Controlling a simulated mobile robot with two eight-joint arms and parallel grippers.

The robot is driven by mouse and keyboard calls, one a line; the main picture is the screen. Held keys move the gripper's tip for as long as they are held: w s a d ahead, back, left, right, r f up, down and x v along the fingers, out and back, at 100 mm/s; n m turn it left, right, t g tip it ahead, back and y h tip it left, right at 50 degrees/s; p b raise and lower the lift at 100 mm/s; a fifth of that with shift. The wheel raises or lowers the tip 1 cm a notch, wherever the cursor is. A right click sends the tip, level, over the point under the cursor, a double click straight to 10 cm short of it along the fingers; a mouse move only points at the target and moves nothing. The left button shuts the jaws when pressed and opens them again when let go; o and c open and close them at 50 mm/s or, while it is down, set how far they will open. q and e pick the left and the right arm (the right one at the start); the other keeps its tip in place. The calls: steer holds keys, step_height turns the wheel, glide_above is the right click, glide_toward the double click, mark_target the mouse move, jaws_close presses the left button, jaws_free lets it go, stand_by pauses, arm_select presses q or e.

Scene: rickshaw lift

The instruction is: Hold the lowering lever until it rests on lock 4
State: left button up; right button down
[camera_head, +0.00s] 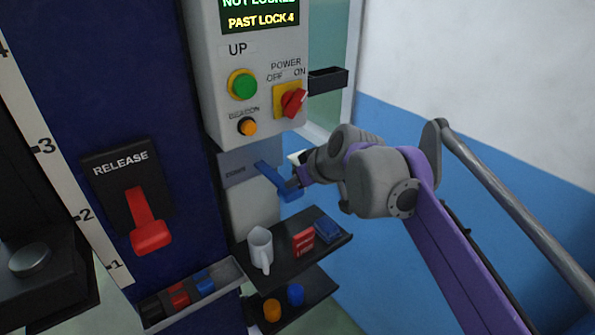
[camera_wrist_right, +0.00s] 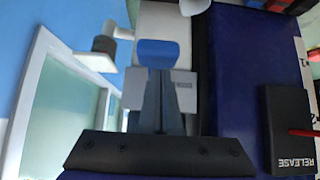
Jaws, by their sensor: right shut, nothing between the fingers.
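The blue lowering lever (camera_head: 277,182) sticks out from a pale plate (camera_head: 236,168) below the control box and slants down to the right. My right gripper (camera_head: 295,180) is at the lever's outer end in the head view. In the right wrist view the lever's blue end (camera_wrist_right: 158,53) shows just beyond the tips of my shut fingers (camera_wrist_right: 158,82). Nothing is between the fingers; whether they touch the lever I cannot tell. The display (camera_head: 260,16) reads "PAST LOCK 4", with a partly cut-off line above that looks like "NOT LOCKED". My left gripper is not in view.
The grey control box (camera_head: 225,75) carries a green UP button (camera_head: 243,85) and a red power switch (camera_head: 293,102). A red RELEASE handle (camera_head: 149,225) is on the blue column. Below the lever, a black shelf (camera_head: 280,266) holds a white jug (camera_head: 261,248) and small boxes.

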mark_target(294, 199)
steer(key=shift+f, duration=0.35)
step_height(294, 199, down, 3)
steer(key=shift+s+d+r+t+y+b, duration=0.15)
steer(key=shift+t+y+b, duration=0.3)
steer(key=shift+b, duration=0.4)
step_height(294, 199, down, 3)
steer(key=shift+f, duration=0.1)
steer(key=shift+r+p, duration=0.85)
